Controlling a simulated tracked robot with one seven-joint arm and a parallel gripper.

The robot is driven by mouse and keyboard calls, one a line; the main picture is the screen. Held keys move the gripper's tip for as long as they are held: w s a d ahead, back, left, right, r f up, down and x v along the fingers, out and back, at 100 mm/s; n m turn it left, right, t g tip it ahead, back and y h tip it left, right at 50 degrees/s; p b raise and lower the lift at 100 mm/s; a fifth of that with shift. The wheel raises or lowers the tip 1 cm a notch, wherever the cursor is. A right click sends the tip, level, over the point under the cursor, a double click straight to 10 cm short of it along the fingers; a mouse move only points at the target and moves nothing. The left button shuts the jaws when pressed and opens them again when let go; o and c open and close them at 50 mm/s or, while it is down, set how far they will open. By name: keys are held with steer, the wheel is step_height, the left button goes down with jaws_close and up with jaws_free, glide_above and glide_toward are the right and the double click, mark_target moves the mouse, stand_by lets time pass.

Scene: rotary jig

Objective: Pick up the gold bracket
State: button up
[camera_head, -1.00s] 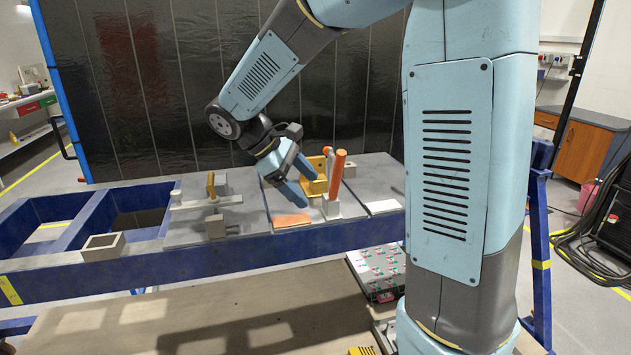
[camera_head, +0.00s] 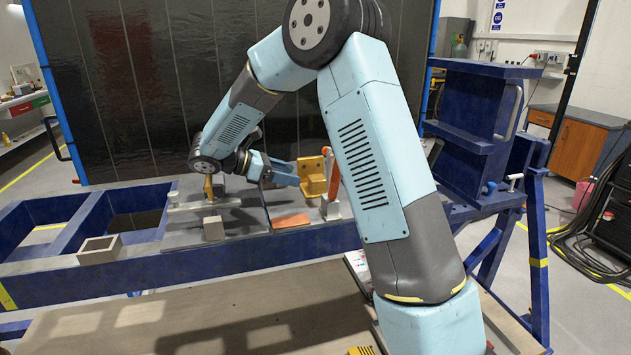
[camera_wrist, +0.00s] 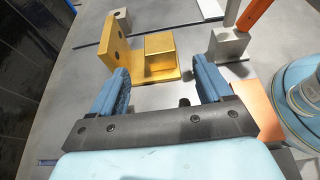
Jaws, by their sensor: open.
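The gold bracket (camera_head: 312,178) stands on the grey plate of the blue jig, left of an orange-handled clamp. In the wrist view the gold bracket (camera_wrist: 152,58) shows an upright plate with a hole at left and a block at right, just beyond the fingertips. My gripper (camera_head: 296,172) is open and points right toward the bracket in the head view. In the wrist view my gripper (camera_wrist: 162,75) has its two blue fingers apart, with no part clearly held between them. My arm covers part of the clamp in the head view.
The orange-handled clamp (camera_wrist: 232,40) stands right of the bracket. A copper plate (camera_head: 291,221) lies in front. Another clamp with a gold part (camera_head: 209,188) stands left. A grey hollow block (camera_head: 100,250) sits on the blue frame. A dark panel (camera_head: 150,90) rises behind.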

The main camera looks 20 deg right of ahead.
mark_target(322, 181)
steer(key=x, duration=1.1)
steer(key=shift+r, duration=0.1)
steer(key=c, duration=1.4)
